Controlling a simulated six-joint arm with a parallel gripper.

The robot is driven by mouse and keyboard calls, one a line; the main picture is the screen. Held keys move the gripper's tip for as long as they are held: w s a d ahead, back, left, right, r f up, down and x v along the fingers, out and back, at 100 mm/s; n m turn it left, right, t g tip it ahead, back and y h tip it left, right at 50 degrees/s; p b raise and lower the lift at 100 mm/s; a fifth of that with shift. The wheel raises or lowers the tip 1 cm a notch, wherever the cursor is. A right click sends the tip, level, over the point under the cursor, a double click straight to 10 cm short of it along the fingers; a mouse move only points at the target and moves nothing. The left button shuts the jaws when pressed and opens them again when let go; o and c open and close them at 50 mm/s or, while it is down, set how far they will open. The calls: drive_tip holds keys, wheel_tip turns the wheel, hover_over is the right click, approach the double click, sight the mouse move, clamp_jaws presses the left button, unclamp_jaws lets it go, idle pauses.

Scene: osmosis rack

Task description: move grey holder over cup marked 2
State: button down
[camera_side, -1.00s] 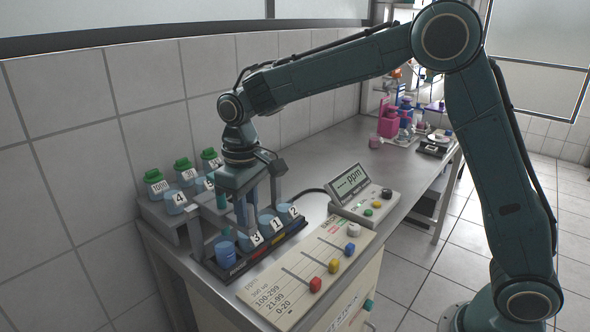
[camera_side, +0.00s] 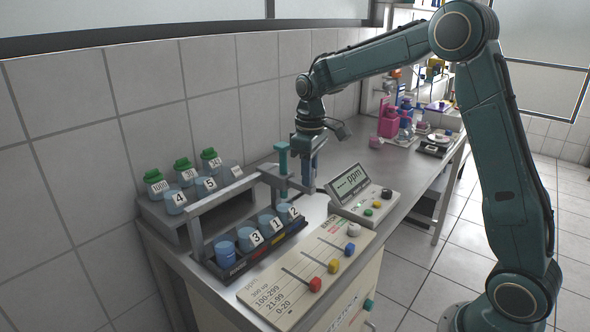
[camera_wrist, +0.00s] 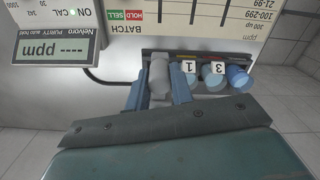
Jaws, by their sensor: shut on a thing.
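The grey holder (camera_wrist: 159,78) is a rounded grey piece between the two blue fingers of my gripper (camera_wrist: 158,97) in the wrist view. My gripper is shut on it. In the side view my gripper (camera_side: 296,178) is at the far right end of the grey rail, and the holder is hard to make out there. The cup marked 2 (camera_side: 289,212) stands at the right end of the cup row, below and near my gripper. In the wrist view I cannot see cup 2; the holder and fingers cover that end of the row.
Cup 1 (camera_side: 269,221), cup 3 (camera_side: 249,238) and a blue cup (camera_side: 226,252) fill the black tray. More cups and green-capped bottles stand on the rack (camera_side: 158,212) behind. The ppm meter (camera_side: 350,182) is close on the right, the slider panel (camera_side: 307,268) in front.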

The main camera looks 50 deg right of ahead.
drive_tip(key=shift+d, duration=0.35)
drive_tip(key=c, duration=1.2)
unclamp_jaws()
drive_tip(key=shift+d, duration=0.1)
drive_tip(key=shift+r, duration=0.1)
drive_tip(key=shift+r, duration=0.4)
wheel_tip(320, 180, up, 13)
